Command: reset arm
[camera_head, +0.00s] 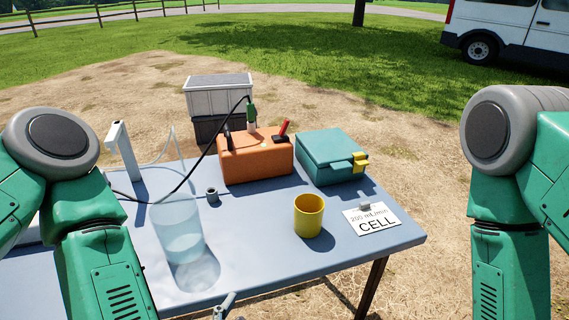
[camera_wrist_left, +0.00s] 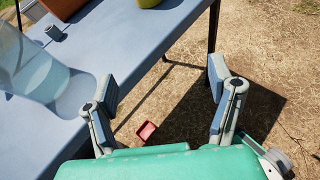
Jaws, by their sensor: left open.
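My left gripper (camera_wrist_left: 160,88) is open and empty in the left wrist view, its two fingers spread apart past the table's front edge, above bare ground. In the head view only a fingertip (camera_head: 226,305) of it shows at the bottom edge. My green left arm (camera_head: 100,265) comes in at the left, in front of part of the table (camera_head: 265,262). My green right arm (camera_head: 508,265) hangs at the right, clear of the table. Its gripper is out of the picture.
On the table are a clear water container (camera_head: 178,230), a yellow cup (camera_head: 309,215), an orange case (camera_head: 256,160), a teal box (camera_head: 330,155), a label card (camera_head: 371,218) and a small grey cup (camera_head: 212,195). A red object (camera_wrist_left: 147,131) lies below the gripper.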

